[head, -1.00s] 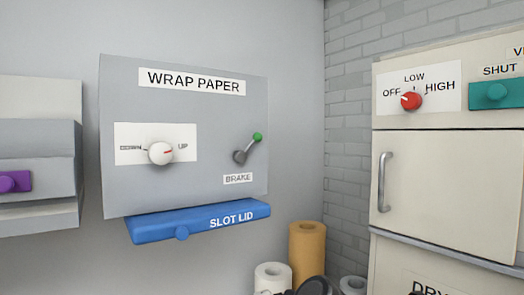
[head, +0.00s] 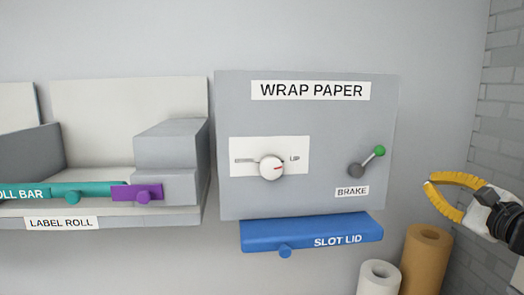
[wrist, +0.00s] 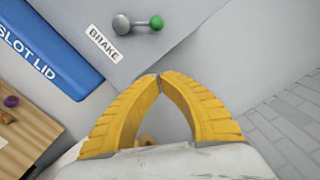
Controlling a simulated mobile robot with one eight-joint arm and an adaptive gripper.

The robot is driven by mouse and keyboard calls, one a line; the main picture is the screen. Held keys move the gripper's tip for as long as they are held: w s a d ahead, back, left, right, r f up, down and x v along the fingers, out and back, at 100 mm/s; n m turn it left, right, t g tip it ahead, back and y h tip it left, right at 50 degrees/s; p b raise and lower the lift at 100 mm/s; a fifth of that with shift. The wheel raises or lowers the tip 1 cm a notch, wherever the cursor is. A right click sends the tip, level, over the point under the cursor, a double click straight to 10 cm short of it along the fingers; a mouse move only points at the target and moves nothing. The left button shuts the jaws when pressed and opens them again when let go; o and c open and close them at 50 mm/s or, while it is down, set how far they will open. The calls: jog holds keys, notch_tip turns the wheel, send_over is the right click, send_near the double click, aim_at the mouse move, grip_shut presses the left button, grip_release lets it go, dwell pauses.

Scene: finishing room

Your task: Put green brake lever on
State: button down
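The brake lever (head: 369,161) has a grey hub and a green ball tip, and slants up to the right on the grey WRAP PAPER panel (head: 230,130), above the BRAKE label (head: 352,191). In the wrist view the lever (wrist: 139,24) shows at the top, beyond the fingertips and apart from them. My gripper (head: 428,184) is right of the panel and a little lower than the lever in the head view. Its yellow fingers bow apart at the middle but their tips meet in the wrist view (wrist: 160,76), with nothing seen between the tips.
The blue SLOT LID (head: 312,233) juts out below the panel. A white knob (head: 271,168) is left of the lever. Paper rolls (head: 425,262) stand below right. The LABEL ROLL unit (head: 165,215) is at the left. The wall right of the panel is bare.

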aim_at(369, 160)
jog(key=shift+w, duration=0.1)
jog(key=w+a+r+p, duration=0.2)
jog(key=w+a+p, duration=0.1)
jog(key=w, duration=0.7)
jog(key=shift+w+a+p, duration=0.2)
jog(key=shift+a+p, duration=0.1)
jog(key=shift+a, duration=0.3)
jog(key=shift+a+r, duration=0.1)
jog(key=shift+r+n, duration=0.15)
jog(key=shift+n, duration=0.15)
